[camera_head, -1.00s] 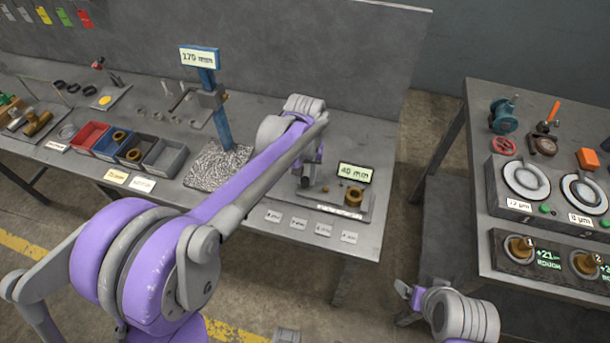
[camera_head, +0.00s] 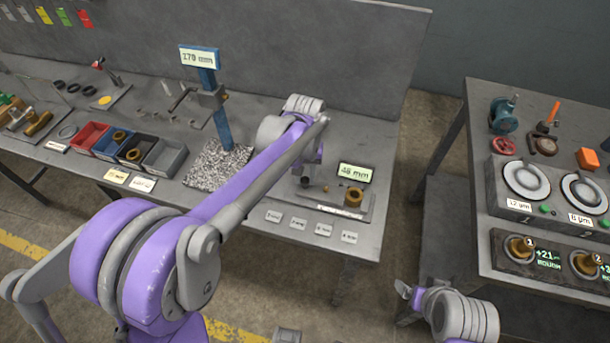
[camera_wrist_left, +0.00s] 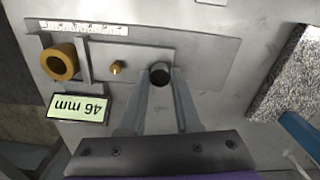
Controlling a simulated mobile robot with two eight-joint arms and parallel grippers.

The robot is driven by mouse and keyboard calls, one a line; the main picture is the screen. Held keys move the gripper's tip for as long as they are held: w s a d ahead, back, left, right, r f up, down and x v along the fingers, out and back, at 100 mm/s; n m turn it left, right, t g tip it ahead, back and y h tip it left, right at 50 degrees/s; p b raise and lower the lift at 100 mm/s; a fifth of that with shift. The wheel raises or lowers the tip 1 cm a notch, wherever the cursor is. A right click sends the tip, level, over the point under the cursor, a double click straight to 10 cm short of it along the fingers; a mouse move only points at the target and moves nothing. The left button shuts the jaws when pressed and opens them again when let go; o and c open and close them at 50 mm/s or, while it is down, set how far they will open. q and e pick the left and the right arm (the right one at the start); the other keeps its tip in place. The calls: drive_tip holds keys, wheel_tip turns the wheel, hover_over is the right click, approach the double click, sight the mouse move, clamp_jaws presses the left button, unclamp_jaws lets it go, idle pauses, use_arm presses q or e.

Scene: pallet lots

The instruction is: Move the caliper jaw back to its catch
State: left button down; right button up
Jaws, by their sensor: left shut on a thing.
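The caliper's base plate (camera_head: 340,209) lies near the front right of the bench. Its jaw (camera_wrist_left: 83,60) shows in the left wrist view as a grey bar right of a brass ring (camera_wrist_left: 60,62), with a small gap. A flat slide (camera_wrist_left: 138,62) extends right from the jaw, past a small brass pin (camera_wrist_left: 117,68), to a dark round knob (camera_wrist_left: 160,74). My left gripper (camera_wrist_left: 161,80) is shut on this knob. The display (camera_wrist_left: 78,108) reads 46 mm. My right gripper (camera_head: 404,290) hangs over the floor at lower right; its opening is unclear.
A blue height stand (camera_head: 222,120) on a speckled block (camera_head: 215,165) stands left of my left forearm. Several small label cards (camera_head: 298,224) lie along the front edge. Coloured bins (camera_head: 87,137) are further left. A second bench (camera_head: 480,180) with gauges is at right.

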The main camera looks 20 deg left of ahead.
use_arm(q)
drive_tip(key=a, duration=0.6)
drive_tip(key=shift+w, duration=0.15)
drive_tip(key=shift+d, duration=0.1)
drive_tip(key=c, duration=0.9)
unclamp_jaws()
drive_tip(key=o, duration=0.3)
drive_tip(key=shift+r, duration=0.1)
wheel_tip(320, 180, up, 11)
drive_tip(key=shift+p, duration=0.4)
